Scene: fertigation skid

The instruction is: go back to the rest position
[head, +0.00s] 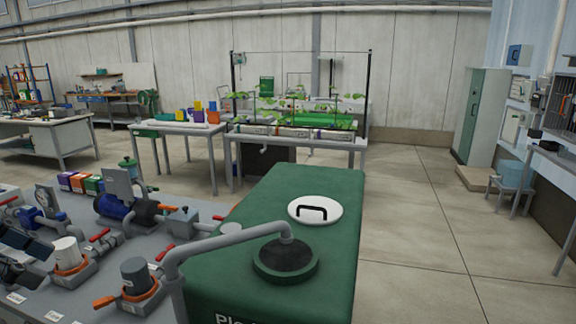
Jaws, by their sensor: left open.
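My left gripper (30,258) shows at the left edge, low in the head view, as dark fingers over the grey skid top (85,250). It is open, and I see nothing held between its fingers. It is left of a white-capped fitting (67,253) with an orange collar; whether it touches the skid parts, I cannot tell. My right gripper is not in view.
A large green tank (215,285) with a white handled lid (315,211) fills the front middle. A grey pipe (220,242) bends into its dark port. A blue pump (112,208) and orange-handled valves crowd the skid. Clear floor (420,230) lies right.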

